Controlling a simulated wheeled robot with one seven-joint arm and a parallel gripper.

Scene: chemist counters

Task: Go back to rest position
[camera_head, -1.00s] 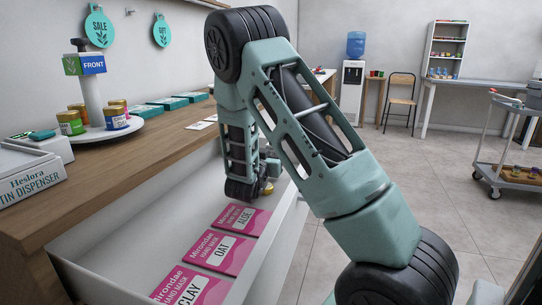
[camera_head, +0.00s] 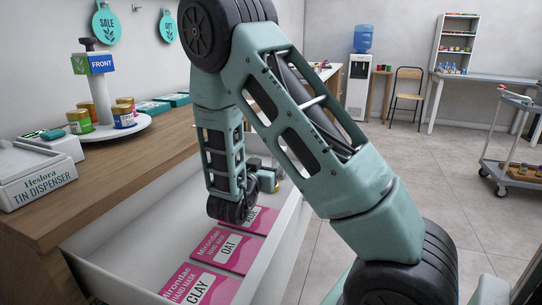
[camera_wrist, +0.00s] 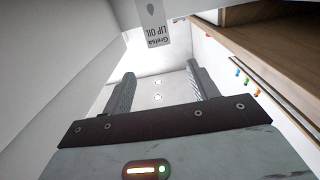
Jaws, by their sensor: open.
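My arm reaches over an open white drawer (camera_head: 122,232) in the head view. My gripper (camera_wrist: 161,82) shows in the wrist view with its two fingers wide apart and nothing between them. In the head view my wrist hangs over the far part of the drawer, above the pink hand mask packs, and the fingers are not clear there. The nearest packs read CLAY (camera_head: 200,286) and OAT (camera_head: 228,250). The farthest pack (camera_head: 262,221) is partly hidden by my wrist.
A wooden counter (camera_head: 105,190) runs along the left, with a tin dispenser (camera_head: 40,176) and a round white stand (camera_head: 118,131) holding several tins. A grey trolley (camera_head: 515,175), a chair (camera_head: 406,96) and a water cooler (camera_head: 357,85) stand farther off. The floor (camera_head: 440,165) between is open.

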